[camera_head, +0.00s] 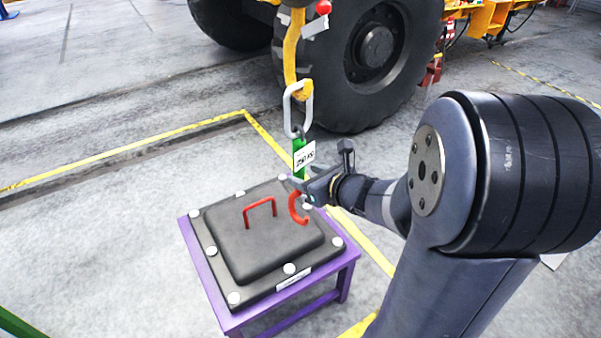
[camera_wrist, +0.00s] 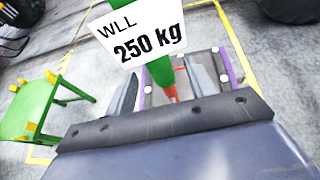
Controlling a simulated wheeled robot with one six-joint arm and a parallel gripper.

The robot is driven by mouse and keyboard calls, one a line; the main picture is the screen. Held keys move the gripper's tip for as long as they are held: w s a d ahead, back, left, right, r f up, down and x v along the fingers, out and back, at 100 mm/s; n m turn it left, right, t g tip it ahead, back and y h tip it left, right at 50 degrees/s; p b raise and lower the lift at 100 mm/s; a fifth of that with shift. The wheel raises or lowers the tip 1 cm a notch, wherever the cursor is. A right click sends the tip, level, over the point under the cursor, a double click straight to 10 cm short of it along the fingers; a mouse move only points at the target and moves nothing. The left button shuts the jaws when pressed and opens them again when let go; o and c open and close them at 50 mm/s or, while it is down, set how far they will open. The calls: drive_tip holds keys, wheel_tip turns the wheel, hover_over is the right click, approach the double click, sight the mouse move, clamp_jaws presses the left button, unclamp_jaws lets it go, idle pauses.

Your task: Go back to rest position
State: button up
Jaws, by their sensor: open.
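My gripper (camera_head: 308,186) is open beside the lifting hook in the head view. In the wrist view its two grey fingers (camera_wrist: 165,85) stand apart, with the hook's green shank (camera_wrist: 162,70) between or just beyond them. The hook has a green upper part with a white "WLL 250 kg" tag (camera_head: 304,155) and a red curved end (camera_head: 297,210). It hangs from a steel link (camera_head: 297,105) on a yellow strap (camera_head: 291,50). The red end is right of the casting's red handle (camera_head: 260,208), apart from it in the picture. The tag (camera_wrist: 140,42) covers much of the wrist view.
The dark casting (camera_head: 235,250) lies on a purple stand (camera_head: 200,275). A large tyre (camera_head: 370,60) of a yellow vehicle stands behind. A green stand (camera_wrist: 28,108) is left in the wrist view. Yellow lines mark the floor, which is open to the left.

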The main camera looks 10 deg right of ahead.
sight(303, 172)
drive_tip(key=v, duration=0.7)
drive_tip(key=x, duration=1)
drive_tip(key=shift+w+a+f, duration=0.1)
drive_tip(key=shift+w+a, duration=0.05)
drive_tip(key=shift+w, duration=0.15)
drive_tip(key=shift+r, duration=0.25)
drive_tip(key=shift+s+r+p, duration=0.1)
drive_tip(key=shift+r+p, duration=0.05)
drive_tip(key=shift+p, duration=0.15)
